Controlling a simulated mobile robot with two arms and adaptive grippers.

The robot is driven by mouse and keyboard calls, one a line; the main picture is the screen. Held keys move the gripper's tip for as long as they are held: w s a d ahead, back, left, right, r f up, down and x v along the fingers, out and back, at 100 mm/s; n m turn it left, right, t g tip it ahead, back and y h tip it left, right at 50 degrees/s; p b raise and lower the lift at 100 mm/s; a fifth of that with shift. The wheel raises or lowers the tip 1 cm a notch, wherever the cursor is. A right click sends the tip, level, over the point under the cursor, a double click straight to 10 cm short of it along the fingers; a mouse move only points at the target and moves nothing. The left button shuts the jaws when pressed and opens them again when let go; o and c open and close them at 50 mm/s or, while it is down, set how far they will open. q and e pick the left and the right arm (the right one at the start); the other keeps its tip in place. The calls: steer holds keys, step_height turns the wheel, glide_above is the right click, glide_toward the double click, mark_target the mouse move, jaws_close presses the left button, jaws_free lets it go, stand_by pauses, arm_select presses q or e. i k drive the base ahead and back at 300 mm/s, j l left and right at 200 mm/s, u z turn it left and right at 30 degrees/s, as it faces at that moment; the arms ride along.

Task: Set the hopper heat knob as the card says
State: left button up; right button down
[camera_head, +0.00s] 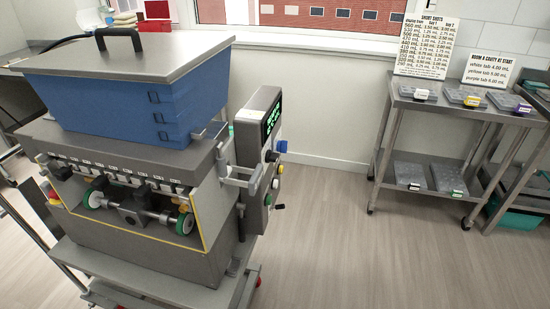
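The depositor (130,190) stands at the left with a blue hopper (120,100) under a grey lid (125,52). Its control box (257,150) faces right and is seen at a steep angle. A lit green display (273,117) is at the top of the box. A "SHORT SHOTS" card (426,46) and a smaller card (488,70) stand on the right table. Neither gripper is in view.
A steel table (455,108) at the right holds several lidded trays, with more on its lower shelf (425,190). A second stand (525,180) is beside it. The floor (335,240) between depositor and table is clear. A window is behind.

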mark_target(270, 156)
steer(key=i+l+u, duration=0.1)
steer(key=u, duration=1.2)
steer(key=i+l+u, duration=0.1)
steer(key=l+u, duration=0.25)
steer(key=l, duration=0.15)
steer(key=l+u, duration=0.35)
steer(key=l, duration=0.2)
steer(key=l+u, duration=0.35)
steer(key=l, duration=0.15)
steer(key=k+l+u, duration=0.15)
steer(key=l+u, duration=0.15)
steer(key=l, duration=0.25)
steer(key=k+l+u, duration=0.15)
steer(key=l+u, duration=0.2)
steer(key=l, duration=0.15)
